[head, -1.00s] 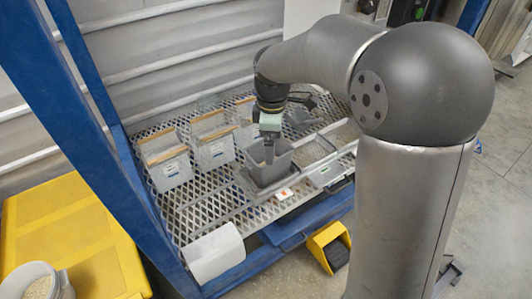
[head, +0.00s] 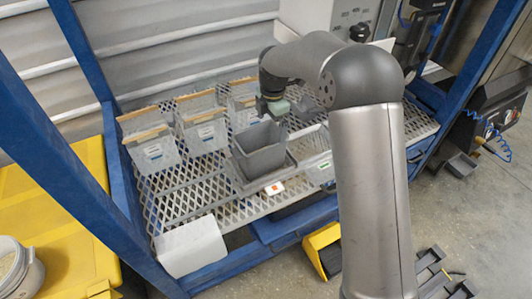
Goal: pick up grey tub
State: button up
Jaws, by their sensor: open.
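The grey tub (head: 261,158) stands upright on a dark grey square base on the mesh shelf, near the shelf's front middle. It looks empty inside as far as I can see. My gripper (head: 272,116) is above the tub's back right rim, pointing down and apart from the tub as far as I can tell. Its fingers are small and partly unclear here, and nothing shows held between them.
Clear bins (head: 152,148) with wooden bars stand left and behind the tub on the mesh shelf (head: 205,185). Another clear bin (head: 317,158) stands right of the tub. Blue posts frame the shelf.

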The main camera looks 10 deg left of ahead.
jog(key=b, duration=0.2)
send_near(270, 141)
jog(key=s+f, duration=0.4)
jog(key=f, duration=0.1)
jog(key=shift+s+d+f, duration=0.1)
jog(key=shift+s+f, duration=0.05)
jog(key=shift+s, duration=0.2)
jog(key=c, duration=1)
jog(key=shift+c, duration=0.2)
jog(key=s+d+r+p, duration=0.2)
jog(key=s+d, duration=0.7)
jog(key=s, duration=0.6)
jog(key=shift+d+r, duration=0.4)
jog(key=shift+r, duration=0.4)
